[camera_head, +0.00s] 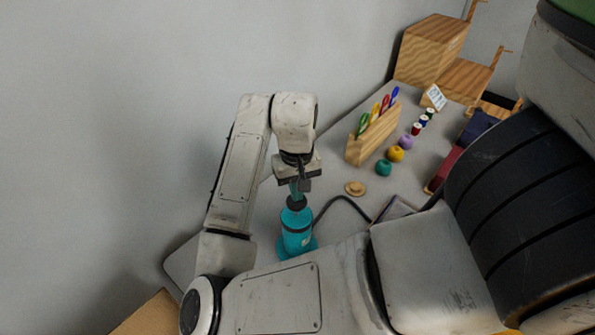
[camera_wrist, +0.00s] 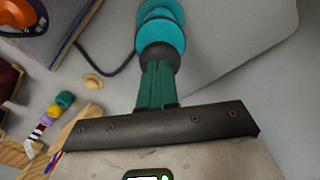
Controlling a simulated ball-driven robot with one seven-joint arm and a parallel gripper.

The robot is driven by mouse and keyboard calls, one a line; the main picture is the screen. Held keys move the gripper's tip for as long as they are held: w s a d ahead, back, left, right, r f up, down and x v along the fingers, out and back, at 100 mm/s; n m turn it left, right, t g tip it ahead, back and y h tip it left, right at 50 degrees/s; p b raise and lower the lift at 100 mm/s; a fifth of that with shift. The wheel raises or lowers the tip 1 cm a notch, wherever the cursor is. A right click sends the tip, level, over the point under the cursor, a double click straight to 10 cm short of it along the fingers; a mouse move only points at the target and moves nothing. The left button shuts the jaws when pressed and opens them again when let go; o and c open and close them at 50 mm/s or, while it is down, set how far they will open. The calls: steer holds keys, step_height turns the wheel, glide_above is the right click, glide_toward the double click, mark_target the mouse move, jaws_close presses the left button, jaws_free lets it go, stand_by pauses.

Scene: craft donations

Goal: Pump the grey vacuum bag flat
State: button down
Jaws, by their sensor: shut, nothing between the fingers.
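A teal hand pump (camera_head: 297,232) with a dark round knob on top stands upright on the grey table. It also shows in the wrist view (camera_wrist: 160,32). My gripper (camera_head: 297,193) is above it, pointing down, fingers shut and empty. In the wrist view the teal fingertips (camera_wrist: 158,68) meet the outline of the dark knob; whether they touch or hover just above I cannot tell. A dark hose runs from the pump to a grey, blue-edged object (camera_wrist: 62,28), apparently the vacuum bag, partly cut off, with something orange on it. In the head view my arm hides most of it.
A wooden holder (camera_head: 372,136) with colored tools stands behind. Green (camera_head: 383,168), yellow (camera_head: 395,154) and purple balls, thread spools and a straw-colored hat-like piece (camera_head: 355,188) lie on the table. Wooden boxes (camera_head: 430,48) are at the back. A wall is left.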

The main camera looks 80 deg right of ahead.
steer(key=shift+r+p, duration=2.4)
steer(key=shift+r, duration=2)
step_height(320, 180, up, 6)
